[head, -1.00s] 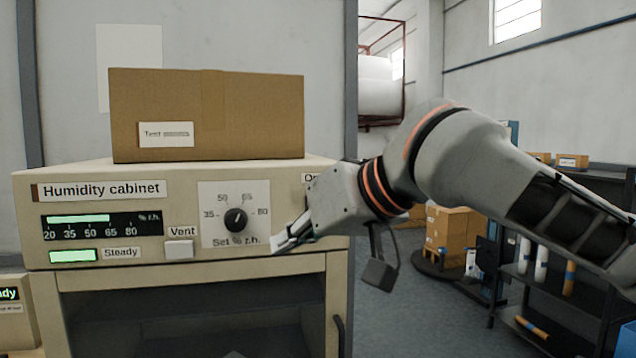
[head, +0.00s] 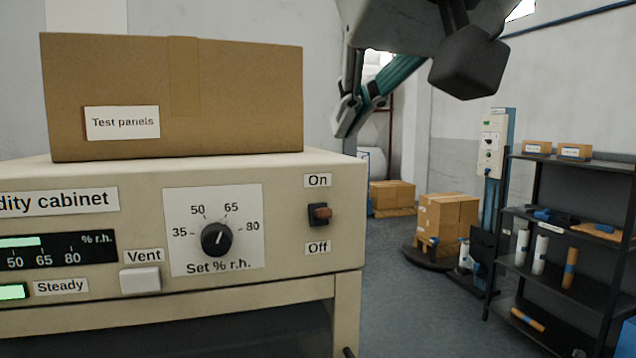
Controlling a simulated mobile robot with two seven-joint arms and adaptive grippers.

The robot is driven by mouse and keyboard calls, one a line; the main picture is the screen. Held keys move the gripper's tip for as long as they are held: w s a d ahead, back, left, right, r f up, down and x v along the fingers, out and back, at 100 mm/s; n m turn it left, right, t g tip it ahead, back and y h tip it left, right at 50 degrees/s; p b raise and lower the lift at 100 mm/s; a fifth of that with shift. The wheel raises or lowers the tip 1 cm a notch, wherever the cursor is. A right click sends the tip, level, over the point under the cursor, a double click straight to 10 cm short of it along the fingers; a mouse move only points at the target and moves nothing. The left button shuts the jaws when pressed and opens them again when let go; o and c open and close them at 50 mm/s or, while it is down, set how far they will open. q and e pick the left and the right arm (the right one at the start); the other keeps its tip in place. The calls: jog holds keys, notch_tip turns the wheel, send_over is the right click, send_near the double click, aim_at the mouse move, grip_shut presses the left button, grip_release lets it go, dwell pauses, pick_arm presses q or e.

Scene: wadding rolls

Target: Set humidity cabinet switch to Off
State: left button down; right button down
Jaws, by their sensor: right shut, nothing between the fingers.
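The humidity cabinet (head: 345,175) fills the lower left of the head view. Its switch (head: 318,214) is on the right of the front panel, a dark plate with a brown lever. The On label (head: 318,181) is above it and the Off label (head: 318,248) below. The lever sticks out in the upper part of the plate, on the On side. My right gripper (head: 343,128) is shut and empty. It shows above and right of the switch, pointing down, well apart from it. My left gripper is out of view.
A humidity dial (head: 216,240) and a Vent button (head: 140,280) are left of the switch. A cardboard box (head: 170,90) sits on the cabinet top. Open floor lies to the right, with stacked boxes (head: 446,217) and a dark shelf (head: 560,210) beyond.

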aim_at(318, 172)
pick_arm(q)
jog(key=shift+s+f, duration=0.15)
pick_arm(e)
jog(key=shift+r, duration=0.1)
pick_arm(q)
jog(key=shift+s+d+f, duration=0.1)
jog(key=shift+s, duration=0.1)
pick_arm(e)
jog(key=shift+s+d, duration=0.1)
jog(key=shift+s, duration=0.05)
jog(key=x, duration=1)
notch_tip(318, 172, down, 2)
jog(key=shift+s+f, duration=0.2)
jog(key=shift+s+d+f, duration=0.15)
jog(key=shift+s+f, duration=0.15)
jog(key=shift+f, duration=0.35)
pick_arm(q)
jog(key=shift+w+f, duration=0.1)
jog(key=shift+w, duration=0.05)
